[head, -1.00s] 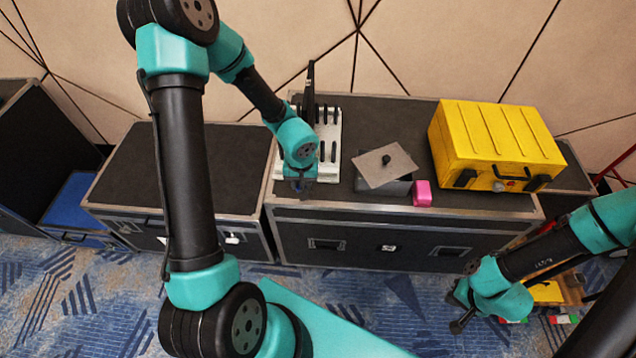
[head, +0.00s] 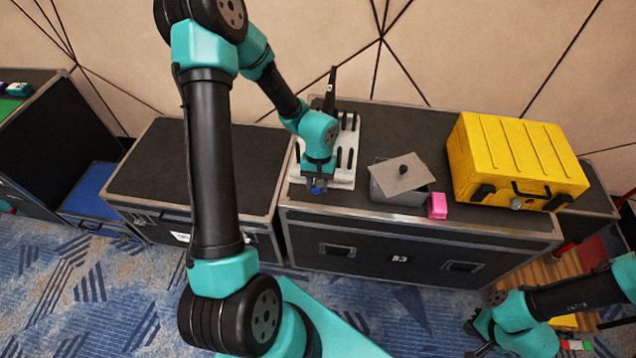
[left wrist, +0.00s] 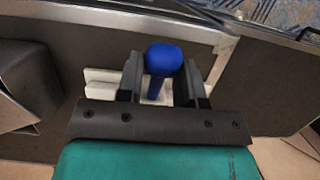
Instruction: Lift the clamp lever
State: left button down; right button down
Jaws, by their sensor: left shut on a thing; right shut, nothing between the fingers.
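A white clamp base (head: 347,172) with dark slots stands at the left end of a black case top, with a tall black upright piece (head: 330,92) at its back. The clamp lever shows by its blue rounded knob (left wrist: 163,58), which lies between the two fingers of my left gripper (left wrist: 162,82). In the head view my left gripper (head: 317,186) is at the front edge of the base, shut on the knob. My right gripper (head: 482,338) is shut and empty, low at the right, away from the clamp.
A grey open box (head: 385,191) with a tilted grey plate (head: 402,174) over it, a pink block (head: 437,206) and a yellow case (head: 515,160) stand right of the clamp. Another black case (head: 150,170) with a bare top stands at the left.

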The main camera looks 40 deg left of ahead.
pick_arm(q)
jog(key=c, duration=0.8)
grip_release()
jog(key=shift+o, duration=0.2)
jog(key=v, duration=1.7)
jog(key=shift+w+r, duration=0.2)
jog(key=shift+r, duration=0.05)
jog(key=shift+f, duration=0.1)
